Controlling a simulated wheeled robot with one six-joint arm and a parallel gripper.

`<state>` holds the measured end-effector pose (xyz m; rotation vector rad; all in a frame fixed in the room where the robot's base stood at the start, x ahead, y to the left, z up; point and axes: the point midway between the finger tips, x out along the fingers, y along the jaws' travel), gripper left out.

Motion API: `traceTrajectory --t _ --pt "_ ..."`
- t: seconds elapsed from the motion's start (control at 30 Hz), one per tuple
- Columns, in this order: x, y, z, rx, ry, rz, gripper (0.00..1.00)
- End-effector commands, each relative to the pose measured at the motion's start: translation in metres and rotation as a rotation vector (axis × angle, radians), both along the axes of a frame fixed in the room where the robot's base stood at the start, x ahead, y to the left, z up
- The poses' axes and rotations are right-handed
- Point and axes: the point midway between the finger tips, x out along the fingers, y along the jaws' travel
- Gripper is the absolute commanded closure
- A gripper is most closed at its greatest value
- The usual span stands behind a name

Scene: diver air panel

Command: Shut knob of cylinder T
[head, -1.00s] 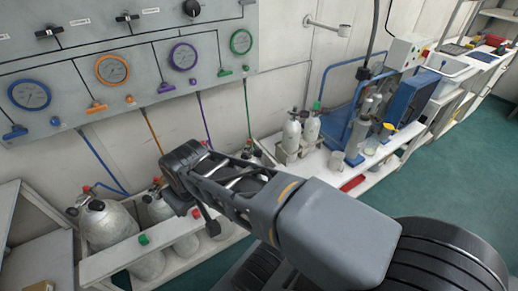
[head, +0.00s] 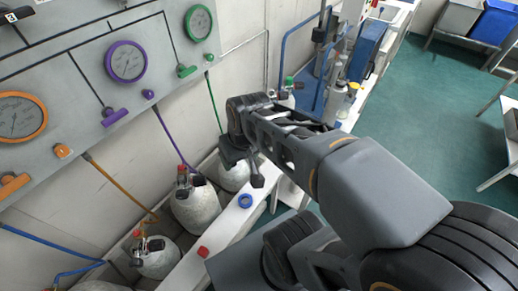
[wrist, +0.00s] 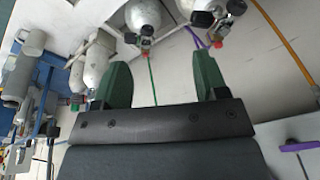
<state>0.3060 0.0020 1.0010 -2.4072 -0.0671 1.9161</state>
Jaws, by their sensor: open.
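No letter T can be read, so I cannot tell which cylinder is T. In the head view, white cylinders stand in a rack below the panel: one by the orange hose (head: 157,262), one by the purple hose (head: 196,210), one by the green hose (head: 234,178). My gripper (head: 246,172) hangs over the green-hose one and partly hides its top. In the wrist view my gripper (wrist: 163,82) has two dark green fingers spread apart with nothing between them. Two cylinders with valves (wrist: 143,16) (wrist: 196,7) lie beyond the fingertips.
The wall panel (head: 75,85) carries gauges and coloured handles above the cylinders. A blue machine (head: 366,48) stands beyond. Green floor (head: 420,110) is clear at right.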

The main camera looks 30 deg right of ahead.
Motion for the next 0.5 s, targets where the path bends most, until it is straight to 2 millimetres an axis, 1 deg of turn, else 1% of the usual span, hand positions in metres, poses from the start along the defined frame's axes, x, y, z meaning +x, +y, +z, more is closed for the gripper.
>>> traceTrajectory --t 0.03,0.07,0.1,0.13,0.17,0.2,0.27,0.3,0.37,0.4,0.47,0.5 --pt "0.003 -0.003 -0.036 0.049 0.058 -0.021 0.33" --pt "0.005 -0.004 -0.050 0.089 0.091 -0.032 0.33" --pt "0.009 -0.005 -0.070 0.151 0.135 -0.046 0.33" --pt "0.013 -0.007 -0.086 0.205 0.168 -0.059 0.33" --pt "0.017 -0.009 -0.101 0.267 0.197 -0.073 0.33" --pt "0.024 -0.013 -0.122 0.354 0.226 -0.090 0.33" --pt "0.036 -0.021 -0.149 0.497 0.247 -0.115 0.33" --pt "0.045 -0.027 -0.167 0.593 0.245 -0.130 0.33" --pt "0.059 -0.041 -0.190 0.737 0.217 -0.154 0.33" --pt "0.069 -0.052 -0.205 0.827 0.186 -0.168 0.33" --pt "0.082 -0.071 -0.226 0.954 0.119 -0.190 0.33" --pt "0.090 -0.085 -0.239 1.030 0.067 -0.203 0.33"
